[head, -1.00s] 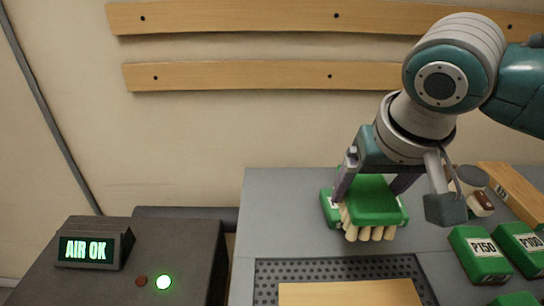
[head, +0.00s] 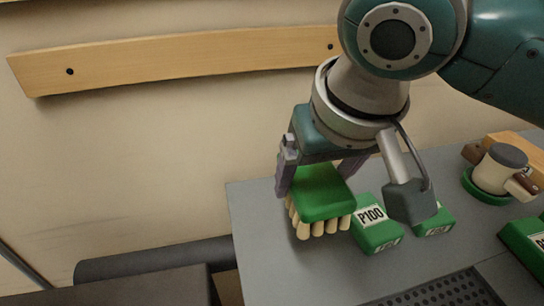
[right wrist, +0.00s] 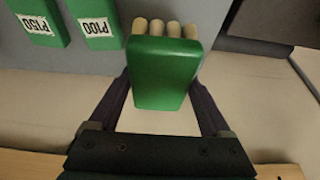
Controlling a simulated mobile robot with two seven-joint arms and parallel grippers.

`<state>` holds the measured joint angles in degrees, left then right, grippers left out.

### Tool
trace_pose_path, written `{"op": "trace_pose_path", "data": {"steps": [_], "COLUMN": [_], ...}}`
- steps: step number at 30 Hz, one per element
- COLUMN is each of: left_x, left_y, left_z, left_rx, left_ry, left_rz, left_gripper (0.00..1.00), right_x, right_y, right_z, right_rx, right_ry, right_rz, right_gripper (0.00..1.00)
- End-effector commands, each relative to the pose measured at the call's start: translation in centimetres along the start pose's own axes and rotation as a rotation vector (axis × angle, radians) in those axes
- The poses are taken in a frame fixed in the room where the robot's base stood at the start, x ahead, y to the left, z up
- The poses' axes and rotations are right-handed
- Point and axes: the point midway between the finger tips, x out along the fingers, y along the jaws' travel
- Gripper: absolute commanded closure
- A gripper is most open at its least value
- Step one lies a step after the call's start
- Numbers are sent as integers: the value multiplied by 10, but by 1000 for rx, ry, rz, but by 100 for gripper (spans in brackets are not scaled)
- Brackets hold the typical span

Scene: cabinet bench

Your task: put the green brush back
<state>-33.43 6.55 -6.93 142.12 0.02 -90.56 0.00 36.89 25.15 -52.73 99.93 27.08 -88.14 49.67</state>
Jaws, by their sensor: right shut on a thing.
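The green brush (head: 322,194) has a green back and several cream bristle tufts pointing down in the head view. My right gripper (head: 318,178) is shut on it, one finger on each side. The brush is near the grey bench's (head: 255,215) back left corner, left of a green P100 block (head: 372,232). I cannot tell whether the bristles touch the bench. In the right wrist view the brush (right wrist: 165,75) sits between the fingers (right wrist: 165,88), bristles at the far end. My left gripper is not in view.
Another green block (head: 437,222) is partly hidden behind my right wrist. In the right wrist view, a P150 block (right wrist: 38,22) lies beside the P100 one. A perforated panel (head: 450,292) is at the front.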

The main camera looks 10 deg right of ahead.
Motion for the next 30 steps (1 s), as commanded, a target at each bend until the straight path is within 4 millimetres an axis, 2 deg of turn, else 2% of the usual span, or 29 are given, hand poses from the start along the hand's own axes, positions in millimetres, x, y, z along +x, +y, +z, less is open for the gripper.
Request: {"op": "trace_pose_path", "data": {"steps": [1, 3, 11, 16, 19, 30], "left_x": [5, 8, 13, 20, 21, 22], "left_y": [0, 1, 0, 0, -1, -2], "left_z": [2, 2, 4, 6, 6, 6], "left_rx": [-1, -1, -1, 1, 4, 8], "left_ry": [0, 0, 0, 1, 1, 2], "left_rz": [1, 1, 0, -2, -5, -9], "left_gripper": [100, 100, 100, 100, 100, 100], "right_x": [15, 29, 54, 80, 86, 89], "right_y": [1, 0, 0, 0, 0, 0], "right_z": [7, 12, 22, 33, 35, 37], "right_rx": [0, 1, 1, 0, 0, 1], "right_ry": [-3, -1, 0, 0, 2, 1], "right_rz": [3, 1, -1, 1, 0, -1], "right_gripper": [70, 70, 70, 70, 70, 70]}}
